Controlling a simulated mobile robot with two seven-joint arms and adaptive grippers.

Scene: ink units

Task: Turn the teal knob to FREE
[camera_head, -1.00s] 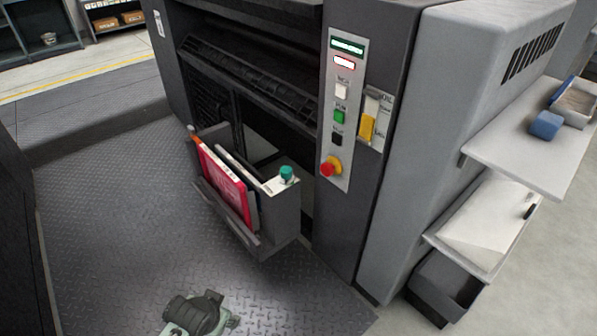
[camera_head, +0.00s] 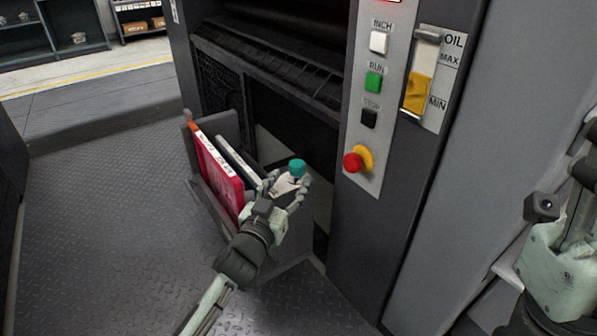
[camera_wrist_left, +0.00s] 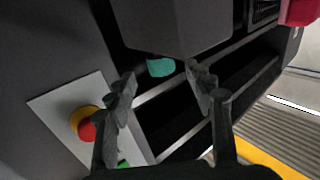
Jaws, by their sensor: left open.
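The teal knob (camera_head: 297,168) stands on the pale top plate of the grey bin unit at the press. In the left wrist view the teal knob (camera_wrist_left: 160,67) shows partly, below a grey box edge, between and beyond my fingertips. My left gripper (camera_head: 285,188) is open, its fingers spread just in front of the knob. The left wrist view shows the same open fingers (camera_wrist_left: 163,86) with nothing between the tips. I cannot tell whether they touch the knob. The knob's setting and any FREE label cannot be read. My right arm stands at the right edge; its fingers are unclear.
Red and white folders (camera_head: 218,170) stand in the bin left of the knob. The control panel (camera_head: 366,135) with several buttons and a red-yellow stop button (camera_head: 356,161) is close on the right. The tread-plate floor (camera_head: 110,220) at left is clear.

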